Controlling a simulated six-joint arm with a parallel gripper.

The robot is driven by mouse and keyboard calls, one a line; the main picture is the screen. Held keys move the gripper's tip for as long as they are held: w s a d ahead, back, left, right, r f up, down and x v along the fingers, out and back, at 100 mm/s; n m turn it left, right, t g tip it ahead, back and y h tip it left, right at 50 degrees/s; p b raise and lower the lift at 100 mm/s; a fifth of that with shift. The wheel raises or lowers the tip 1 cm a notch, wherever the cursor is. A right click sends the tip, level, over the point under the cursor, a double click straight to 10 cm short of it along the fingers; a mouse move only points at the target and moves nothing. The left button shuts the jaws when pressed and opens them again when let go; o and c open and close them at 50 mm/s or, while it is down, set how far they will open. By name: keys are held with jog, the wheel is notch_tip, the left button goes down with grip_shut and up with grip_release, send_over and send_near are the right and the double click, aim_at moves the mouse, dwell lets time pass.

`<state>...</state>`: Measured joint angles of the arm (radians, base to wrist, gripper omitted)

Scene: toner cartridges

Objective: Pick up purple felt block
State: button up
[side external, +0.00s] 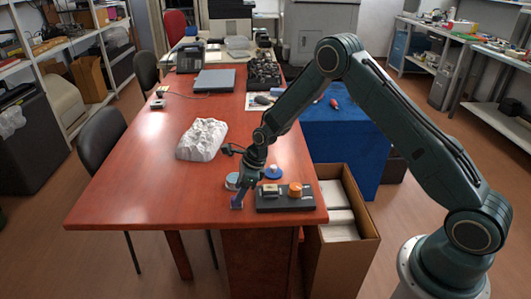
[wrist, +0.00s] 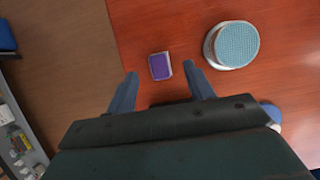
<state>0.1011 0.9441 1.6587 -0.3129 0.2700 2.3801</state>
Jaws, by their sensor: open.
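The purple felt block (wrist: 160,66) is a small rectangle with a purple top and a pale edge, lying on the red-brown table. In the wrist view it sits just beyond my gripper (wrist: 162,84), roughly between the lines of the two fingertips. My gripper is open and empty, with a finger on each side. In the side external view my gripper (side external: 238,204) is low over the front part of the table. The block is tiny there, and I cannot clearly separate it from the fingers.
A round tin with a light blue top (wrist: 235,45) stands right of the block, close to the right finger. A dark tray (side external: 285,198) holding an orange round piece (side external: 295,189) lies right of my gripper. A white lumpy object (side external: 202,140) lies farther back. The table's left part (side external: 140,185) is clear.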

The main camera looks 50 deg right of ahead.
jog(key=shift+x, duration=2.15)
jog(key=shift+s, duration=0.15)
jog(key=shift+c, duration=0.4)
jog(key=c, duration=1)
